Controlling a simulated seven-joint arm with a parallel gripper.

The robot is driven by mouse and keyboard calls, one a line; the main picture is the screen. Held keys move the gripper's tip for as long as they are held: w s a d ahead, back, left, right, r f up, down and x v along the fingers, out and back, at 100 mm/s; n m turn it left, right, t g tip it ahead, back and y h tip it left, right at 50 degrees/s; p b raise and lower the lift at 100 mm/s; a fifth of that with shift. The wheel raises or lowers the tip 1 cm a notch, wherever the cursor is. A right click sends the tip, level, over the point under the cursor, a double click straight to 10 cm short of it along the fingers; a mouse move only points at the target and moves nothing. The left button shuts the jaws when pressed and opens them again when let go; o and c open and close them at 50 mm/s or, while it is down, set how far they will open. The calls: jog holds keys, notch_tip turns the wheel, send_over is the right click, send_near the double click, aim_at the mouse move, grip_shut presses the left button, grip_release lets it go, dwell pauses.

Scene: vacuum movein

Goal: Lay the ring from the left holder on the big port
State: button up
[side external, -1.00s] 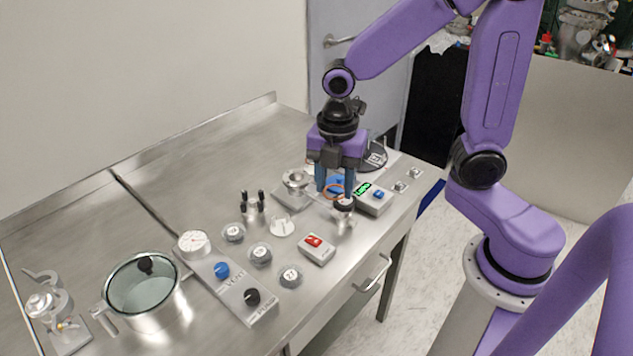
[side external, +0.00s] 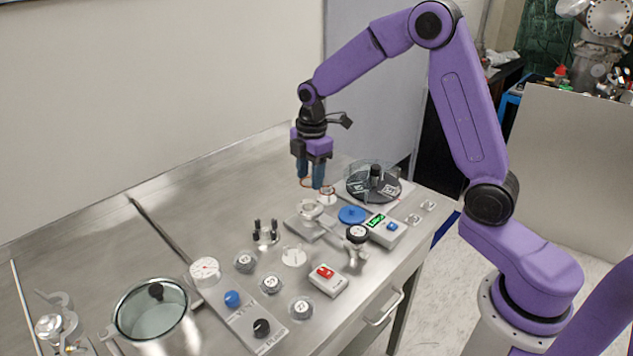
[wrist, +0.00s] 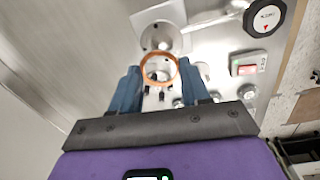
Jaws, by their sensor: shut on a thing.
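My gripper (side external: 312,184) is shut on a thin copper-orange ring (side external: 322,184), held in the air above the bench. In the wrist view the ring (wrist: 158,68) sits between the two blue fingertips, its opening facing the camera. A round metal port (side external: 310,208) on a square plate stands in front of and below my gripper. A smaller silver piece (side external: 327,194) is close to the ring in the side view. I cannot tell which fixture is the left holder.
A dark round tray with clear walls (side external: 386,190) stands to the right. The bench behind is clear.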

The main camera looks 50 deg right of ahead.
jog(key=shift+w+f, duration=0.1)
jog(key=shift+f, duration=3.05)
jog(key=shift+f, duration=0.45)
jog(key=o, duration=1.2)
jog(key=r, duration=1.1)
jog(key=s+r, duration=0.1)
jog(key=r, duration=0.5)
jog(key=shift+r, duration=0.25)
